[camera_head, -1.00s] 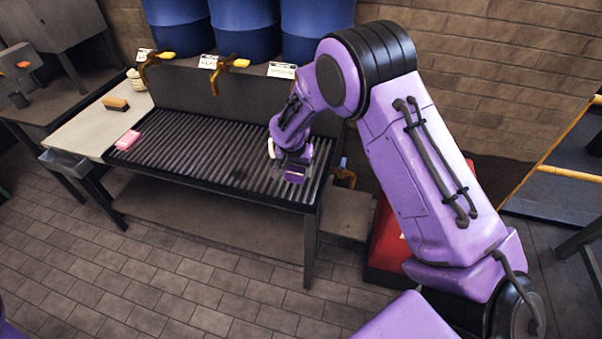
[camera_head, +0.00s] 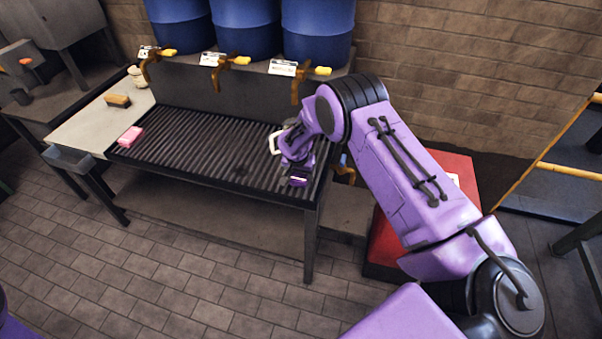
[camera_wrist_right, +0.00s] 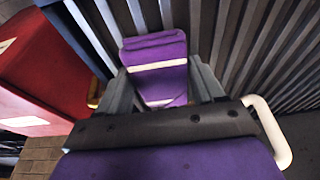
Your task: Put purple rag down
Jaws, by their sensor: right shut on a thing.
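The purple rag (camera_wrist_right: 158,62), folded with pale stripes, sits between the grey fingers of my right gripper (camera_wrist_right: 162,88) in the right wrist view. The gripper is shut on it. In the head view my right gripper (camera_head: 298,170) is low over the right end of the dark ribbed grate (camera_head: 200,150), with the purple rag (camera_head: 299,181) at its tip. I cannot tell whether the rag touches the ribs. My left gripper is not in view.
A pink block (camera_head: 130,137) lies at the grate's left end. A brush (camera_head: 118,101) lies on the pale worktop (camera_head: 85,128). Blue barrels (camera_head: 245,25) with yellow taps (camera_head: 236,61) stand behind. A red cabinet (camera_head: 385,245) stands right. The grate's middle is clear.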

